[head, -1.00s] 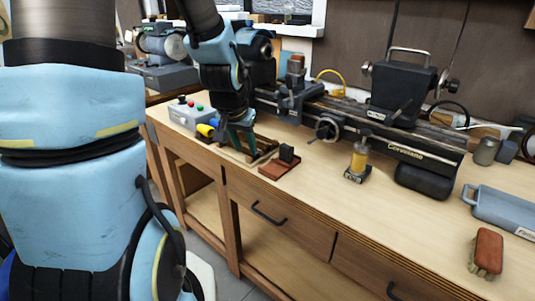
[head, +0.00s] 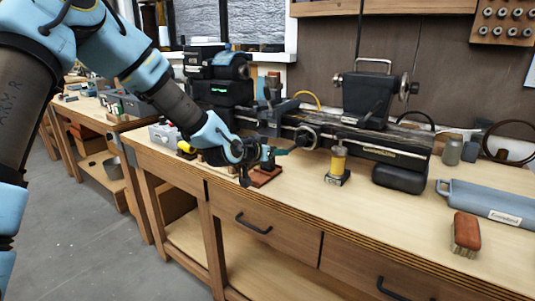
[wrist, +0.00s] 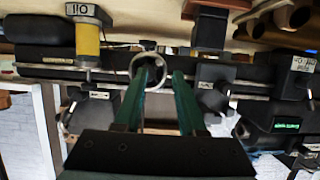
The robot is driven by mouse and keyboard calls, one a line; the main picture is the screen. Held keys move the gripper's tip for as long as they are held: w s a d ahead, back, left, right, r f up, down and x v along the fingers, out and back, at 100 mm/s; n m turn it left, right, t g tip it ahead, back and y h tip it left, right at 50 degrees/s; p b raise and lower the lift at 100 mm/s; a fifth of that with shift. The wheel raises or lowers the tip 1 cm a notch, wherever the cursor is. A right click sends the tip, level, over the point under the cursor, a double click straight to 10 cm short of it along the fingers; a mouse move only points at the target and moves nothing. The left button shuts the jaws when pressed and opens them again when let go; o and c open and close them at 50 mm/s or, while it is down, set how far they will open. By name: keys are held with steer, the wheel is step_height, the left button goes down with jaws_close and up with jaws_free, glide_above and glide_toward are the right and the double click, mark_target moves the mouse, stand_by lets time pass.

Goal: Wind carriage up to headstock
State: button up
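The dark lathe has its headstock (head: 218,88) at the left end of the bed, with a green display. The carriage (head: 277,112) with its tool post stands on the bed to the right of the headstock, with a gap between them. The carriage handwheel (head: 306,137) is a pale ring on the lathe's front; it shows in the wrist view (wrist: 134,64) beyond my left fingertip. My gripper (head: 282,152) is in front of the lathe, left of the handwheel. Its green fingers (wrist: 165,76) are apart with nothing between them; contact with the wheel cannot be told.
The tailstock (head: 365,98) is on the bed's right. A yellow oiler (head: 338,160) stands on the bench right of my gripper. A reddish tray (head: 266,177) lies below my gripper. A brush (head: 466,233) and blue-grey tray (head: 482,200) are at the right. Bench front is mostly clear.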

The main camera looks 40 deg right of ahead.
steer(key=b+x, duration=0.1)
steer(key=x, duration=0.3)
steer(key=shift+s+f, duration=0.1)
steer(key=shift+f, duration=0.1)
steer(key=shift+b+x, duration=0.6)
steer(key=shift+x, duration=0.6)
steer(key=shift+r, duration=0.2)
jaws_close()
steer(key=shift+d, duration=0.1)
